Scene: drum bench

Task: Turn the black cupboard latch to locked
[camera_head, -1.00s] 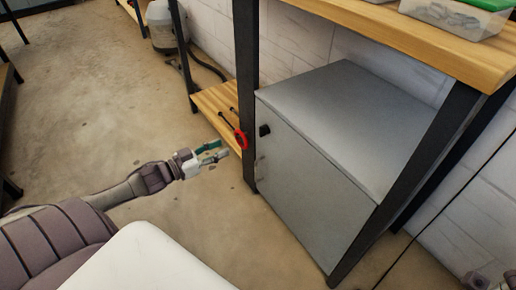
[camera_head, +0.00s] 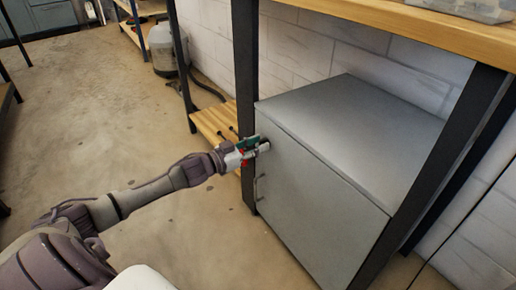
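The grey cupboard (camera_head: 325,205) stands under the wooden bench, its door facing left and shut. Its black latch (camera_head: 264,139) sits near the top of the door's left edge and is mostly hidden by my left gripper (camera_head: 256,147). The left fingertips, with green pads, are right at the latch. I cannot tell whether they touch it, how far apart they are, or which way the latch is turned. My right gripper is out of view.
The bench's black leg (camera_head: 245,65) rises just left of the cupboard door, close to my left gripper. A low wooden shelf (camera_head: 213,122) with dark tools is behind it. The floor (camera_head: 130,130) on the left is open.

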